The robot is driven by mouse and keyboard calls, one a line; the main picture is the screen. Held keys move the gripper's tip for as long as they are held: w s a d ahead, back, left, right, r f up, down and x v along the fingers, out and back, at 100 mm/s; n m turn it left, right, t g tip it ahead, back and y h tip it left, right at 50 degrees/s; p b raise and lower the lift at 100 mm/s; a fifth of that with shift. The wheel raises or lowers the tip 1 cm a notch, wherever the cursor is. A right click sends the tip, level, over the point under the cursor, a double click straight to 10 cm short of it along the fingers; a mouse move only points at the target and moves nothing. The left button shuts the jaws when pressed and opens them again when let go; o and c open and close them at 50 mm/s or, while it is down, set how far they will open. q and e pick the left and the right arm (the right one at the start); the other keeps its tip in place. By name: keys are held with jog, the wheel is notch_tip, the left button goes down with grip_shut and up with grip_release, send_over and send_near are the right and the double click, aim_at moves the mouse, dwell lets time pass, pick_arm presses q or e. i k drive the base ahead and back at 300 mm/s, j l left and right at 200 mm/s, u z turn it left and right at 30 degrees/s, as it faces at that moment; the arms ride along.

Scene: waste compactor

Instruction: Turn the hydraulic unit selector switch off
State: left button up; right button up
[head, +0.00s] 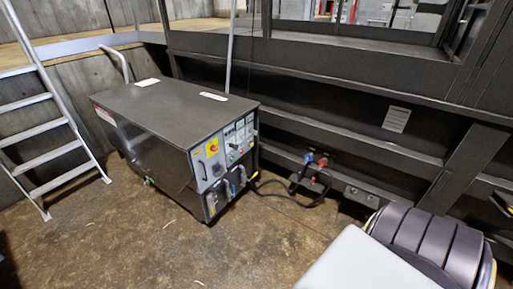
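The hydraulic unit (178,110) is a dark grey cabinet standing on the floor, left of the picture's middle. Its light grey control panel (224,156) is on the end that faces right. A yellow square with a red part (212,147) sits at the panel's upper left. Small knobs and labels fill the rest of the panel. They are too small to tell which one is the selector switch or how it is set.
A metal ladder (48,127) leans at the left. The dark compactor frame (350,130) runs behind the unit and to the right. A black hose (290,198) links the unit to red and blue fittings (316,160). The brown floor (255,240) in front is mostly clear.

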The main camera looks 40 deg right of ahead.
aim_at(235, 146)
jog(key=z, duration=1.15)
jog(key=i+l, duration=0.1)
